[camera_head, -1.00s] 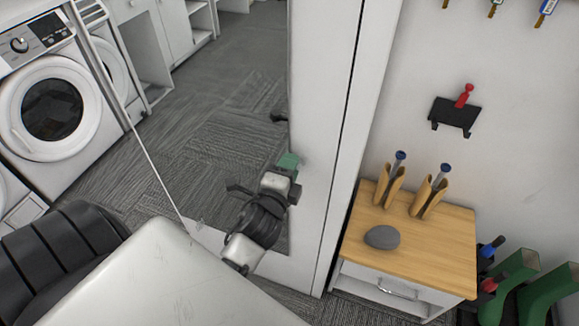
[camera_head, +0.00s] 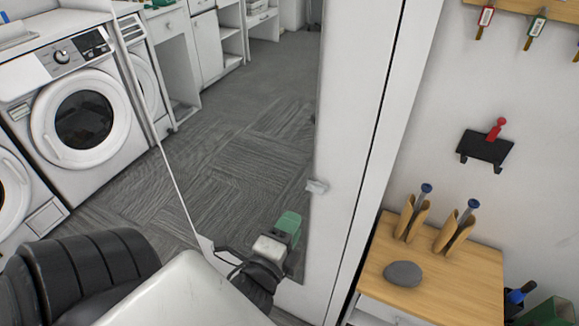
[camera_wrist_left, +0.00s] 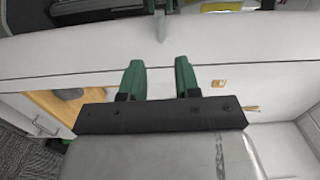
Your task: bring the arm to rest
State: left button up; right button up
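My left arm enters the head view from the lower left. Its gripper (camera_head: 289,226) has green fingertips and is in front of the tall white door panel, lower in the picture than a small grey handle (camera_head: 317,186) on that panel. In the left wrist view the two green fingers (camera_wrist_left: 159,76) stand apart with nothing between them. A grey handle-like piece (camera_wrist_left: 161,26) shows beyond them on the white surface, apart from the fingers. My right gripper is in neither view.
A wooden-topped cabinet (camera_head: 452,290) on the right carries a grey stone (camera_head: 403,274) and two tan holders. A black wall rack (camera_head: 486,146) holds a red-handled item. Washing machines (camera_head: 85,120) stand at the left. The carpet (camera_head: 200,160) between is clear.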

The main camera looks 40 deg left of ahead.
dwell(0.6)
pick_arm(q)
jog(key=s+d+f+n+g+h, duration=0.2)
jog(key=f+g, duration=0.1)
jog(key=f, duration=0.9)
jog(key=s+d+f+n+g+h, duration=0.1)
jog(key=s+d+f+n+g, duration=0.15)
jog(key=f, duration=0.95)
jog(key=s+d+f+n+g+h, duration=0.2)
jog(key=d+f+g, duration=0.1)
jog(key=f, duration=0.9)
jog(key=s+a+f+n+g, duration=0.2)
jog(key=s+f+n+g, duration=0.1)
jog(key=s+f, duration=0.5)
jog(key=s+a+f+n+g, duration=0.3)
jog(key=s+f+g, duration=0.2)
jog(key=s, duration=0.8)
notch_tip(320, 180, down, 4)
jog(key=shift+s+r+y, duration=0.15)
jog(key=shift+r+y, duration=0.1)
jog(key=shift+y, duration=0.05)
jog(key=shift+s, duration=0.15)
